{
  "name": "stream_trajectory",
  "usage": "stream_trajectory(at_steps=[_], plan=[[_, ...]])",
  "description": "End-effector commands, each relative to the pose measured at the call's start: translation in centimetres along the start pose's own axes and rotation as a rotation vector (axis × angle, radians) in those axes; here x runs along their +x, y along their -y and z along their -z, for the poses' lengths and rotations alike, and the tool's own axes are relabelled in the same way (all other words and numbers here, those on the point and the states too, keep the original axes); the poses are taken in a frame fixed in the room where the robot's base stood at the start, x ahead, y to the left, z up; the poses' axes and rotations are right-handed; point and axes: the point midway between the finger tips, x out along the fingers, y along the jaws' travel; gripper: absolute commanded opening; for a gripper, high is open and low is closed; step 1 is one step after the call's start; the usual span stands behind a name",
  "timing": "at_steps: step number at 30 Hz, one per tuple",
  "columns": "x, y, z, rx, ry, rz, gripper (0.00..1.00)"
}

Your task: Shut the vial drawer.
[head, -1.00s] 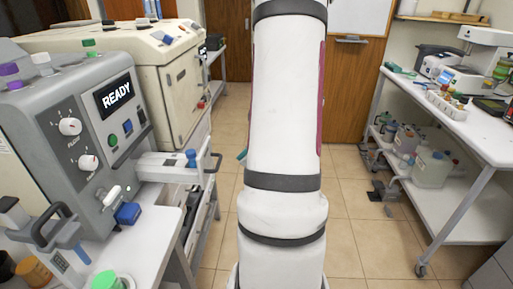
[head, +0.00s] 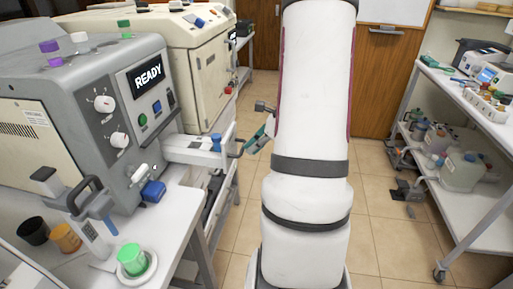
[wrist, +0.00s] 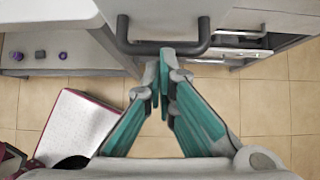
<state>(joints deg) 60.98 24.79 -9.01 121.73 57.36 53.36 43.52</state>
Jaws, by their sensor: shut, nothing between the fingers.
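The vial drawer (head: 190,152) sticks out from the right side of the grey READY machine (head: 110,110) in the head view. A blue-capped vial (head: 216,143) stands near its outer end. Its dark handle (head: 240,150) faces my arm. My gripper (head: 262,134) shows partly beside the handle, and my white arm hides the rest. In the wrist view, the teal fingers of my gripper (wrist: 158,75) are shut and empty. Their tips are at the dark bar handle (wrist: 165,48), in front of the drawer front (wrist: 170,18). I cannot tell whether they touch it.
A cream machine (head: 190,60) stands behind the grey one. A white shelf cart (head: 480,130) with bottles stands at the right. Tiled floor lies between.

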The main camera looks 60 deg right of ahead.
Motion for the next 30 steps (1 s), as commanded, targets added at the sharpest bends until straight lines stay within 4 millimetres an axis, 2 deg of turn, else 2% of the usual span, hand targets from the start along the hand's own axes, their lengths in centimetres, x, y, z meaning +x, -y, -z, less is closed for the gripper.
stream_trajectory(at_steps=[5, 18, 24, 30], plan=[[2.2, 0.0, -2.5, -0.006, 0.002, -0.004, 0.0], [8.8, 0.1, -10.7, -0.007, 0.001, -0.005, 0.0], [10.8, 0.2, -13.3, -0.005, 0.001, -0.003, 0.0], [11.9, 0.3, -14.7, -0.002, 0.001, -0.002, 0.0]])
